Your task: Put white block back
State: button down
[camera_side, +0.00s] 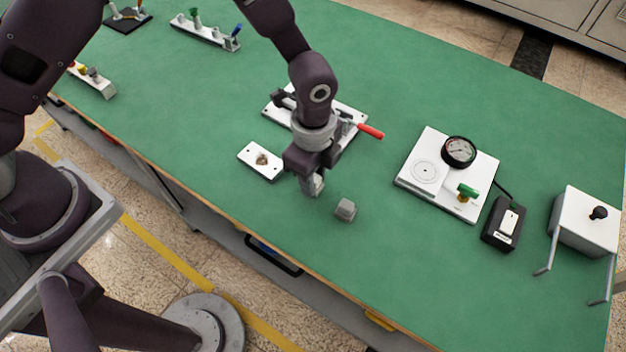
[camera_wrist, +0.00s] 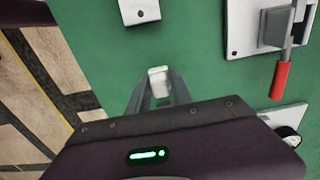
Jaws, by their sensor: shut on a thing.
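My gripper (camera_side: 313,190) points down over the green table, between a small white plate and a grey block. In the wrist view, its two fingers (camera_wrist: 158,92) are closed on a small white block (camera_wrist: 158,76) at their tips. In the side view the fingers mostly hide this block. I cannot tell whether it touches the table. The white plate (camera_side: 249,154) with a brownish spot at its middle lies to the left of the gripper. Its edge shows at the top of the wrist view (camera_wrist: 139,13).
A grey block (camera_side: 345,209) lies just right of my gripper. A clamp with a red handle (camera_side: 370,131) stands on a white plate behind it. A gauge panel (camera_side: 415,180), a black switch box (camera_side: 503,222) and a white box (camera_side: 587,220) stand right. The table's front middle is clear.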

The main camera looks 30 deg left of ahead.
jog(key=shift+f, duration=0.85)
jog(key=shift+f, duration=0.15)
jog(key=c, duration=1.1)
grip_release()
jog(key=shift+c, duration=0.2)
